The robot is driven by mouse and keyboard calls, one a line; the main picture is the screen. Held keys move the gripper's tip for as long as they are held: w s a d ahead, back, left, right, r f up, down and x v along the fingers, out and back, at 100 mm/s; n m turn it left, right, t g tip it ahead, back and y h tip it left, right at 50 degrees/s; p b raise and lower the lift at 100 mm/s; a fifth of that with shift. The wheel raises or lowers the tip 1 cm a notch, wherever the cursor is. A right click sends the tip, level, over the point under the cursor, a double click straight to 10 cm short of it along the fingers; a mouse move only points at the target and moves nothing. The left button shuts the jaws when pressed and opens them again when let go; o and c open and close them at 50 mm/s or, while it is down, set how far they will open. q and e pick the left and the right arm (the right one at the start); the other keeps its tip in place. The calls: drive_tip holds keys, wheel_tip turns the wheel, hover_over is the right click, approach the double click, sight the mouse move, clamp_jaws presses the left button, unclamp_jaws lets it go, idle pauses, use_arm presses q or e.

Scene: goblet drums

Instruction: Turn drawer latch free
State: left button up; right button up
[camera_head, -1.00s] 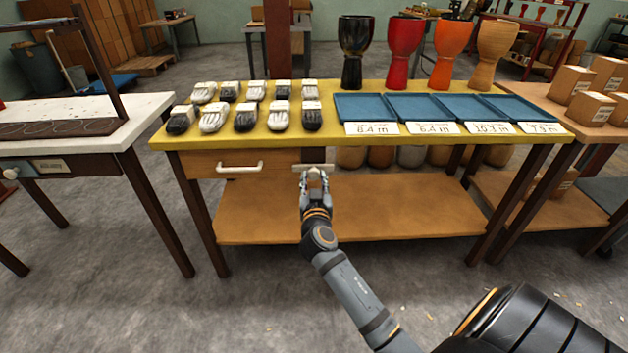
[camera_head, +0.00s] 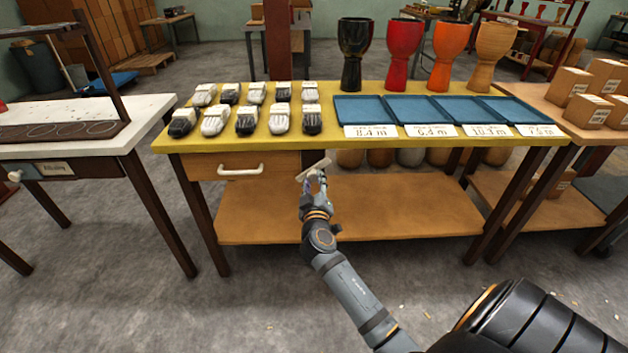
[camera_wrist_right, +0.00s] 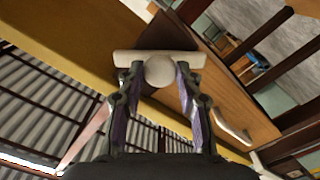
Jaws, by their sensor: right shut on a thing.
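The drawer latch (camera_head: 318,165) is a pale bar with a round knob at the right end of the wooden drawer (camera_head: 205,167) under the yellow tabletop. The bar is tilted in the head view, its right end higher. In the right wrist view the latch (camera_wrist_right: 159,70) lies across the picture, its knob between the fingertips. My right gripper (camera_head: 311,177) is shut on the knob; it also shows in the right wrist view (camera_wrist_right: 157,82). The drawer front is closed. Its white handle (camera_head: 240,171) is left of the gripper. My left gripper is out of view.
Several black and white shoe-like items (camera_head: 247,119) and blue trays (camera_head: 365,109) with labels lie on the yellow tabletop (camera_head: 326,133). Goblet drums (camera_head: 404,50) stand behind the trays. A wooden lower shelf (camera_head: 400,205) runs beneath. The shelf's top looks bare near my arm.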

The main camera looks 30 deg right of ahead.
drive_tip(key=n+p, duration=0.1)
drive_tip(key=n, duration=0.3)
drive_tip(key=shift+r+n+p, duration=0.15)
drive_tip(key=shift+n+p, duration=0.15)
drive_tip(key=shift+p, duration=0.05)
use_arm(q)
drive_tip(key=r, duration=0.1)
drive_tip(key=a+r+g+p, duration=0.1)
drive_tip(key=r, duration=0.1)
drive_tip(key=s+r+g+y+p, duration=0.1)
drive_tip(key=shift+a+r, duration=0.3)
use_arm(e)
drive_tip(key=n, duration=0.5)
drive_tip(key=shift+n, duration=0.3)
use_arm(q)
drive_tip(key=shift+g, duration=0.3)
use_arm(e)
drive_tip(key=o, duration=1.2)
drive_tip(key=shift+c, duration=0.2)
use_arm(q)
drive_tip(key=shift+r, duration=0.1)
use_arm(e)
drive_tip(key=shift+a+f, duration=0.1)
drive_tip(key=shift+f, duration=0.1)
drive_tip(key=v, duration=0.7)
drive_tip(key=shift+s, duration=0.25)
